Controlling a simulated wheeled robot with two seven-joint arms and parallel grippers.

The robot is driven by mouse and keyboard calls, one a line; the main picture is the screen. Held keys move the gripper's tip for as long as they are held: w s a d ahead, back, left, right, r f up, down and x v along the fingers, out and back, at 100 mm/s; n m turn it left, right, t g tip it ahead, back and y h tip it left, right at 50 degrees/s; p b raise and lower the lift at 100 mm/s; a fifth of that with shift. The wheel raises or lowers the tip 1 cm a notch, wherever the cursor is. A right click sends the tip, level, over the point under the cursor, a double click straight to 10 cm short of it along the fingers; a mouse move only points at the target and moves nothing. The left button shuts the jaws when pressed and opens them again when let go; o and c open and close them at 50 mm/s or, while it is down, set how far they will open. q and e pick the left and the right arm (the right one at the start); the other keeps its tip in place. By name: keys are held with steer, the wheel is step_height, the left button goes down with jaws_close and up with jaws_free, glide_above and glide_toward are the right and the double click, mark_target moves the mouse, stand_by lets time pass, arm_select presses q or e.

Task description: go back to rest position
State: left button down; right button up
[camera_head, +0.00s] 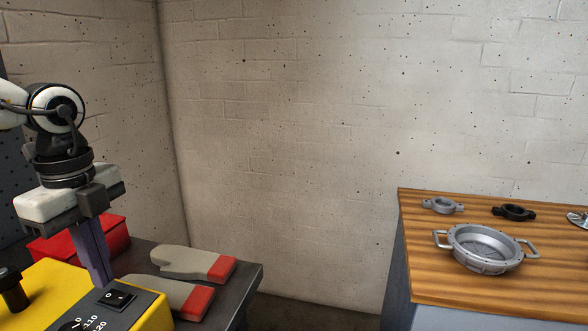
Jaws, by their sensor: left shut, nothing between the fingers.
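My left gripper (107,281) is in the left part of the head view, pointing down with its fingers shut and nothing between them. Its fingertips are just behind a black rocker switch (116,298) on a yellow machine (146,311). I cannot tell whether the fingertips touch the machine. My right gripper is not in view.
Grey gloves with red cuffs (221,268) and a red box (112,232) are on the dark left table (246,284). The wooden bench (425,270) at right holds a silver two-handled housing (486,268), a grey ring part (442,207) and a black one (514,213). Between them is a gap.

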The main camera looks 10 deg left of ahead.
arm_select(q)
step_height(320, 180, down, 2)
steer(key=shift+f+b, duration=0.25)
steer(key=shift+b, duration=0.1)
steer(key=shift+r, duration=0.1)
